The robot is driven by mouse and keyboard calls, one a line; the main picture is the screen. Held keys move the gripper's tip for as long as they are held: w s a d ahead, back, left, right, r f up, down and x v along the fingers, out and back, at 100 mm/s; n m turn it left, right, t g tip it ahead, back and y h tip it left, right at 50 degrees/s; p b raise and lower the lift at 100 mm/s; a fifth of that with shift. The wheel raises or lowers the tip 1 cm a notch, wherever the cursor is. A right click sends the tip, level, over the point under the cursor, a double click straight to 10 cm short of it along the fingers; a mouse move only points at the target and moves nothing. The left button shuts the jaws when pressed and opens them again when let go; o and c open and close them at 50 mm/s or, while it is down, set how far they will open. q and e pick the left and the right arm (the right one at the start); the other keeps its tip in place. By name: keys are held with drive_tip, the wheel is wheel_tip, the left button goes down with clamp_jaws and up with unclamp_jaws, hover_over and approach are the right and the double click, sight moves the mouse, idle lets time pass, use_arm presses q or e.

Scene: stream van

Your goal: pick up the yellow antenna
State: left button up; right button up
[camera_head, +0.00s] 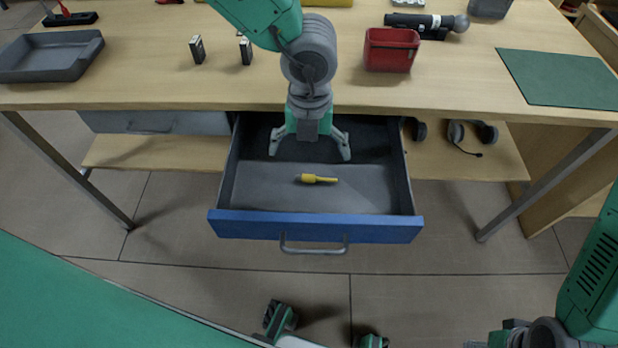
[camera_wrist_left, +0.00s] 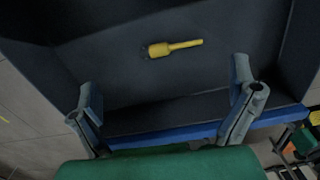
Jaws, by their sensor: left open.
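The yellow antenna (camera_head: 318,178) lies flat on the floor of the open blue-fronted drawer (camera_head: 315,228). It also shows in the left wrist view (camera_wrist_left: 175,47), lying on the dark drawer bottom beyond my fingers. My left gripper (camera_head: 309,157) hangs down over the drawer, behind the antenna in the head view. Its fingers are spread wide, with nothing between them and apart from the antenna.
The wooden tabletop (camera_head: 250,95) overhangs the back of the drawer. A red bin (camera_head: 391,50), a grey tray (camera_head: 50,58), a green mat (camera_head: 562,78) and a microphone (camera_head: 428,24) are on it. Headphones (camera_head: 472,135) lie on the shelf right of the drawer.

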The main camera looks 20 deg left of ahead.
sight(317, 178)
use_arm(q)
drive_tip(key=shift+f, duration=0.75)
drive_tip(key=shift+w+d+f, duration=0.1)
drive_tip(key=shift+d+f, duration=0.5)
drive_tip(key=shift+d, duration=0.25)
wheel_tip(317, 178, down, 4)
drive_tip(key=shift+a+f+b, duration=0.1)
drive_tip(key=shift+f+b, duration=0.15)
drive_tip(key=shift+b, duration=0.75)
drive_tip(key=shift+a, duration=0.25)
drive_tip(key=shift+d, duration=0.15)
drive_tip(key=c, duration=0.9)
drive_tip(key=shift+d, duration=0.2)
drive_tip(key=shift+c, duration=1.2)
drive_tip(key=shift+d, duration=0.15)
use_arm(e)
drive_tip(key=f, duration=0.1)
drive_tip(key=d+f, duration=0.1)
drive_tip(key=shift+f, duration=0.3)
